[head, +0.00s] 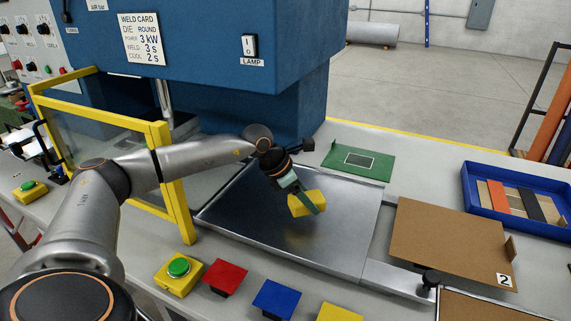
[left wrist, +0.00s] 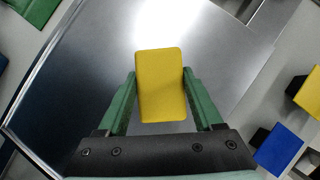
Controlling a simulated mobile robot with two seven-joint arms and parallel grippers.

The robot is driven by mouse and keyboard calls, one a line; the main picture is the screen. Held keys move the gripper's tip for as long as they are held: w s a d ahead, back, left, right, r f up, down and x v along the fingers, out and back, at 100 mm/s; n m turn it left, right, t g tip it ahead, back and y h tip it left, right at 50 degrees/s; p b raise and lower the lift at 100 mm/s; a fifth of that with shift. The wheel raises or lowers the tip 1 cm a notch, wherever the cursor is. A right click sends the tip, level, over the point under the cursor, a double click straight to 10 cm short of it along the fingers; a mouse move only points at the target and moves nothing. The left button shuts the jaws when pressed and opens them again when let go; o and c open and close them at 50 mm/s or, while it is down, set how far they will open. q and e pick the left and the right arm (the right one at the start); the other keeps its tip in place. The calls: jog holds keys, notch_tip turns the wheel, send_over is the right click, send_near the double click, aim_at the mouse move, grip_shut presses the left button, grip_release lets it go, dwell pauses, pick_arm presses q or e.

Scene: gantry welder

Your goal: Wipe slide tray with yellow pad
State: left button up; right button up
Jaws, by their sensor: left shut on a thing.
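The yellow pad (head: 306,203) is held by my left gripper (head: 299,198) over the middle of the metal slide tray (head: 341,241). In the left wrist view the pad (left wrist: 160,86) sits between the two green fingers of my left gripper (left wrist: 160,98), which are shut on its sides. The slide tray (left wrist: 100,75) fills most of that view below the pad. I cannot tell whether the pad touches the tray. My right gripper is not in view.
A yellow-framed clear guard (head: 187,210) stands left of the tray. A green plate (head: 330,155) lies at its back. A brown board (head: 450,235) and blue bin (head: 467,187) are right.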

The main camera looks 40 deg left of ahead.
pick_arm(q)
jog(key=w+a+r+n+y, duration=0.3)
jog(key=a+r+n+y, duration=0.15)
jog(key=a+n, duration=0.5)
jog(key=shift+m+t, duration=0.25)
jog(key=shift+t, duration=0.15)
jog(key=shift+s+f+b, duration=0.15)
jog(key=shift+f+b, duration=1.5)
jog(key=shift+f, duration=1.5)
jog(key=shift+f+b, duration=0.85)
jog(key=shift+f, duration=0.15)
